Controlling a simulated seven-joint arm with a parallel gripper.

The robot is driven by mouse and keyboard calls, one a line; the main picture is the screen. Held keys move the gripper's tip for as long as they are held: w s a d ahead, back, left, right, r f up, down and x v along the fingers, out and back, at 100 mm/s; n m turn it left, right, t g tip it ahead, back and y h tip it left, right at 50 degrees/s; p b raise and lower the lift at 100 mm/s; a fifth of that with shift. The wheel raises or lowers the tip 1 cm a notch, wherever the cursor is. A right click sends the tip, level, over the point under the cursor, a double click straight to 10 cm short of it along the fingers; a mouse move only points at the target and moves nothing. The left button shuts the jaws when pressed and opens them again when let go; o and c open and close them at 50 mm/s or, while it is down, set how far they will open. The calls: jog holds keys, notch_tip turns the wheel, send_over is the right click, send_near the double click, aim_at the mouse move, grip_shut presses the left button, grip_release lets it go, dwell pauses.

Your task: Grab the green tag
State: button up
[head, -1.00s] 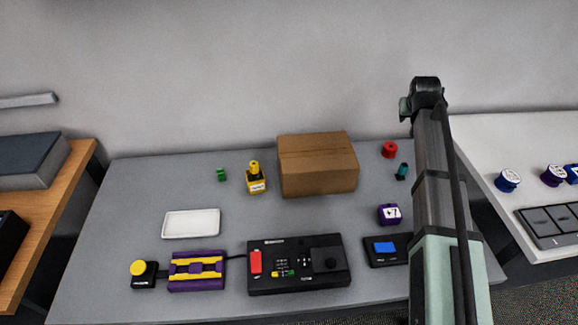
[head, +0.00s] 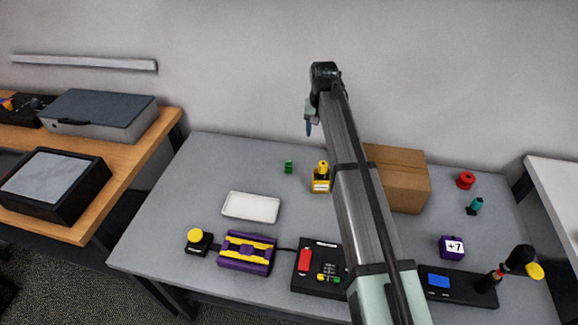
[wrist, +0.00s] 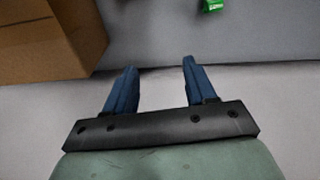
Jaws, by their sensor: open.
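The green tag (head: 289,167) is a small green piece standing on the grey table toward its back left, left of the yellow bottle. In the wrist view the green tag (wrist: 213,5) is partly cut off at the top edge, ahead and slightly right of the fingers. My gripper (head: 309,130) hangs high near the back of the table, above and a little right of the tag in the picture. In the wrist view my gripper (wrist: 160,64) has its two blue fingers apart with nothing between them.
A yellow bottle (head: 321,180) stands close right of the tag. A cardboard box (head: 404,180) stands further right, partly behind my arm. A white tray (head: 251,207) and a purple-yellow block (head: 246,253) lie in front. The table left of the tag is clear.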

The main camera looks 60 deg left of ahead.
send_over(289, 162)
jog(key=shift+n+g+h, duration=0.3)
jog(key=shift+g+h, duration=0.1)
jog(key=f, duration=0.8)
jog(key=shift+w+a+f, duration=0.1)
jog(key=shift+a+f, duration=0.25)
jog(key=shift+f, duration=0.05)
jog(key=shift+d+f, duration=0.15)
jog(key=shift+f, duration=1.2)
jog(key=shift+d+f, duration=0.1)
jog(key=shift+f, duration=1.2)
jog(key=shift+c, duration=0.4)
grip_shut()
jog(key=shift+r, duration=0.15)
